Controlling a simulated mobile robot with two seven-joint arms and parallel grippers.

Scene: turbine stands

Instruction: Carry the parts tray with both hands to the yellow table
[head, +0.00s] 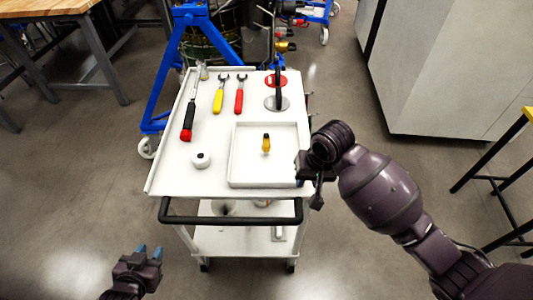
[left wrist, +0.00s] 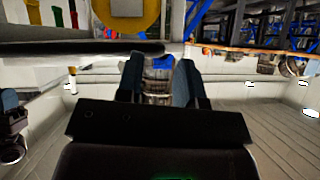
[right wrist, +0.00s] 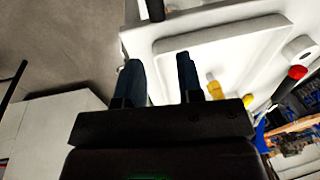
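The parts tray (head: 245,170) is a shallow white square tray at the right front of a white cart, with a small yellow and black part (head: 266,143) in it. My right gripper (head: 304,168) is at the tray's right edge and hides part of it. In the right wrist view its two fingers (right wrist: 160,80) are apart, with the tray (right wrist: 235,62) beyond them; no grip on the rim shows. My left gripper (head: 150,250) is open and empty, low in front of the cart and left of its handle. The left wrist view shows its fingers (left wrist: 160,78) apart.
The yellow table (head: 528,114) shows only partly at the right edge. A blue frame stands behind.

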